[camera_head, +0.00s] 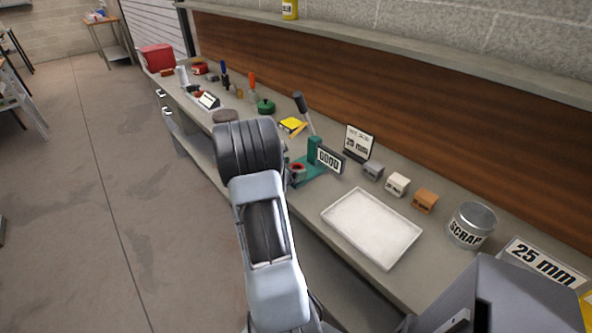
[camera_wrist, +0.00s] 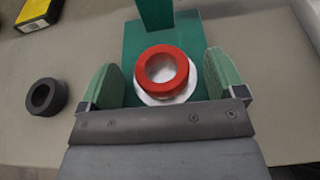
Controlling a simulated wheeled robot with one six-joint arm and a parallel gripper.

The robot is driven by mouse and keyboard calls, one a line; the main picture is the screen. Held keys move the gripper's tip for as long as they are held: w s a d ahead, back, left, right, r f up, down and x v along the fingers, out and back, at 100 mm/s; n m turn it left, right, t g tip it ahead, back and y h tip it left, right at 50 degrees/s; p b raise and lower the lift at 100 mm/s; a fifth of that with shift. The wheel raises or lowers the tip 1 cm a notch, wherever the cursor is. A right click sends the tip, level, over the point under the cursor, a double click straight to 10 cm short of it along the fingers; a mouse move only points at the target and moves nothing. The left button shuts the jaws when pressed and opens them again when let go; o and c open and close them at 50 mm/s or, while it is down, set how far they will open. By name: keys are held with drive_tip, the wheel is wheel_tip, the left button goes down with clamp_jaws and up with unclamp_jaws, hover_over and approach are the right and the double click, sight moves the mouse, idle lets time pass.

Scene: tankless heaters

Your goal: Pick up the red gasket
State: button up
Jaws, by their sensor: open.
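The red gasket (camera_wrist: 162,70) is a thick ring in the wrist view. It sits on a white round seat on the green base (camera_wrist: 198,40) of a press-like device. My gripper (camera_wrist: 165,82) is open, with one green finger pad on each side of the gasket and gaps between pads and ring. In the head view the red gasket (camera_head: 297,168) shows small at the foot of the green device (camera_head: 314,157), partly hidden by my arm. My gripper's fingers are hidden there behind my arm.
A black ring (camera_wrist: 46,97) lies left of the green base, and a yellow box (camera_wrist: 38,12) lies beyond it. In the head view a white tray (camera_head: 372,226), several small blocks and a SCRAP can (camera_head: 472,224) stand to the right. A dark lever (camera_head: 303,108) rises behind the device.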

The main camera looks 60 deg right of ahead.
drive_tip(key=shift+c, duration=0.2)
drive_tip(key=c, duration=1.1)
drive_tip(key=shift+o, duration=0.2)
drive_tip(key=shift+r, duration=0.1)
